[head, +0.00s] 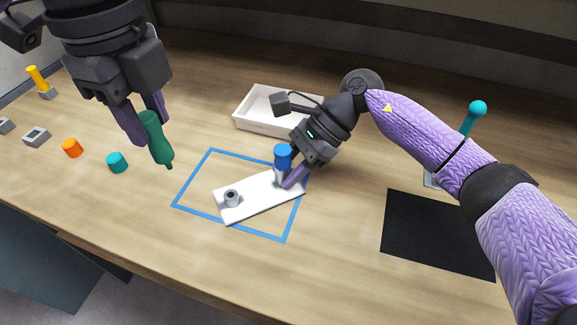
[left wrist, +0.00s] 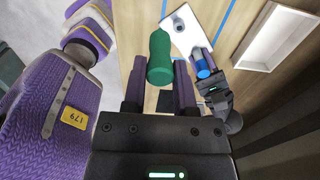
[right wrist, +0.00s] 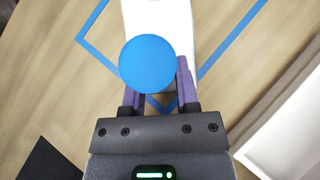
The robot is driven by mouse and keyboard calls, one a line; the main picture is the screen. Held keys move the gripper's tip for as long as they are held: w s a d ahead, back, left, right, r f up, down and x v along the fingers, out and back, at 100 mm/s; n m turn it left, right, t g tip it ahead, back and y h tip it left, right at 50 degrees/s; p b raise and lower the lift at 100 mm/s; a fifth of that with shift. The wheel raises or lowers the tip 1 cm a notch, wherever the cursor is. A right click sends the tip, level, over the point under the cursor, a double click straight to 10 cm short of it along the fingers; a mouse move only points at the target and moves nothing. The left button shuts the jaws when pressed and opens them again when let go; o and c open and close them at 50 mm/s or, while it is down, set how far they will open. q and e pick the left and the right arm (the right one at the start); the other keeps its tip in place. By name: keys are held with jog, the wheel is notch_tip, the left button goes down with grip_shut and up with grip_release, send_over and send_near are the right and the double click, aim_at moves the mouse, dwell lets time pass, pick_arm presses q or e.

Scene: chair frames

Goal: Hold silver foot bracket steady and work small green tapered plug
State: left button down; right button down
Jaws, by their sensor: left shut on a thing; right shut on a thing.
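The silver foot bracket (head: 255,203) is a pale flat plate lying inside a blue outline on the table, with a grey ring socket (head: 231,198) at its left end and a blue-capped post (head: 283,157) at its right end. My right gripper (head: 285,181) is shut on this post, below the blue cap; the cap hides the grip in the right wrist view (right wrist: 147,64). My left gripper (head: 151,133) is shut on the small green tapered plug (head: 158,146), held in the air left of the bracket, narrow tip down. The plug also shows in the left wrist view (left wrist: 160,58).
A white open tray (head: 262,127) stands behind the bracket. A black mat (head: 438,235) lies at the right, near a teal-knobbed part (head: 478,108). Orange (head: 72,148) and teal (head: 117,162) plugs and grey blocks (head: 36,136) stand at the left.

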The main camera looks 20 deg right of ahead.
jog(key=shift+c, duration=1.4)
grip_release()
jog(key=shift+f, duration=0.1)
jog(key=v, duration=1.2)
